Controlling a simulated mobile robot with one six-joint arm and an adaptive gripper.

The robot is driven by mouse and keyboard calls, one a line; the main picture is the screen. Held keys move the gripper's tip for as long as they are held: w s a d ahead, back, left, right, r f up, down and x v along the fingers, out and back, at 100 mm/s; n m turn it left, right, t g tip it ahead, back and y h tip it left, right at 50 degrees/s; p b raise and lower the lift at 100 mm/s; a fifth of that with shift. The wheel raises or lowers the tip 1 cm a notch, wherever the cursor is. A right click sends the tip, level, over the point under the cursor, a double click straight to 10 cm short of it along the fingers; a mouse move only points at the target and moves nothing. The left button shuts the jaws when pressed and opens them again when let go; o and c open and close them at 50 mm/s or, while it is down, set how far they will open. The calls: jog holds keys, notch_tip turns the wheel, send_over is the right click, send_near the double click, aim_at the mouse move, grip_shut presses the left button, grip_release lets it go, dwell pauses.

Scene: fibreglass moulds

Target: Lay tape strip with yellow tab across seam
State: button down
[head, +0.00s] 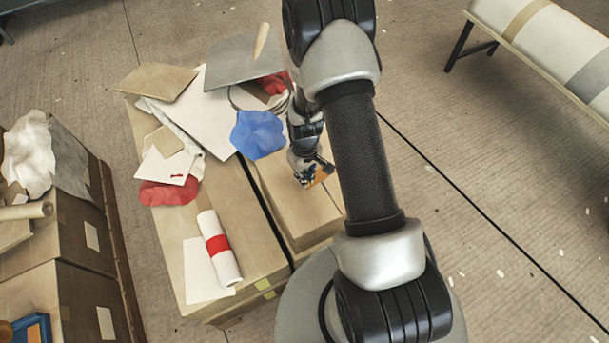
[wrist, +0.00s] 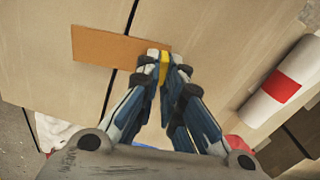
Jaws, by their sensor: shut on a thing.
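My gripper (wrist: 160,60) is shut on the yellow tab (wrist: 163,69) at the right end of an orange-brown tape strip (wrist: 105,47) in the wrist view. The strip extends left from the fingertips and spans the dark seam (wrist: 133,22) between two pale box-like surfaces. I cannot tell whether it touches them or hangs just above. In the head view my gripper (head: 308,175) is low over the right-hand box (head: 295,208). A small orange piece of the strip (head: 323,175) shows beside it. My arm hides part of that box.
A white roll with a red band (head: 219,248) lies on the left box, near a white sheet (head: 203,270). A blue cloth (head: 258,133), red cloths (head: 168,192) and boards (head: 157,82) crowd the box's far part. A bench (head: 545,40) stands far right. Open floor lies right.

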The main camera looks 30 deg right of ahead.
jog(key=c, duration=1.7)
grip_release()
jog(key=shift+o, duration=0.2)
jog(key=shift+r, duration=0.15)
notch_tip(320, 180, up, 12)
